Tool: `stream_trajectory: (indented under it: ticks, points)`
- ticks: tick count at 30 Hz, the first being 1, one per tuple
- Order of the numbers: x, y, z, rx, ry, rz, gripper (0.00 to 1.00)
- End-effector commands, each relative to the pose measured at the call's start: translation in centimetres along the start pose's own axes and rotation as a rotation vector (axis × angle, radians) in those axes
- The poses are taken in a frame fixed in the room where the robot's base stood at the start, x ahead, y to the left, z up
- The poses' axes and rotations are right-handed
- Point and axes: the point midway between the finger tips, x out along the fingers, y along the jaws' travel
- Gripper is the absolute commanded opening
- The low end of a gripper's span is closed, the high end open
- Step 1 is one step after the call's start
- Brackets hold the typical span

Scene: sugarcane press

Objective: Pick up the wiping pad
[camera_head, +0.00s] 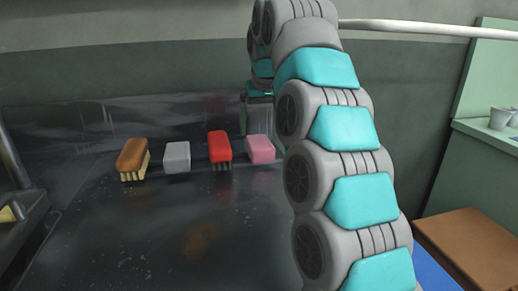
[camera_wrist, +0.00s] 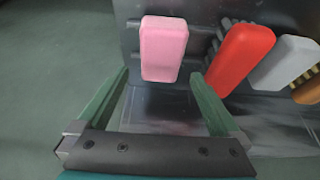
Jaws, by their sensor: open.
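A pink block-shaped pad (camera_head: 261,149) lies on the dark metal surface, at the right end of a row. It also shows in the wrist view (camera_wrist: 163,49), ahead of and between the green fingers. A plain light grey block (camera_head: 177,157) lies further left, with the red brush between them; it is at the right in the wrist view (camera_wrist: 285,62). Which of these two is the wiping pad I cannot tell for sure. My gripper (camera_wrist: 160,74) is open and empty, its fingers on either side of the pink pad's line. In the head view my arm partly hides the gripper.
A red brush (camera_head: 220,148) with dark bristles sits close left of the pink pad. A brown brush (camera_head: 133,158) with pale bristles is at the row's left end. The metal surface (camera_head: 160,235) in front is clear. A brown stool-like top (camera_head: 475,245) stands at right.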

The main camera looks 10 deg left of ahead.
Motion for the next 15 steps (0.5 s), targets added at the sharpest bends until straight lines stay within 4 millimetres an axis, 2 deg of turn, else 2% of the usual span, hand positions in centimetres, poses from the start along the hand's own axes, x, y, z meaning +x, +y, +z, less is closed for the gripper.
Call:
stream_trajectory:
  ticks: [15]
  points:
    - [1.6,-0.1,0.3,-0.004,-0.005,0.000,1.00]
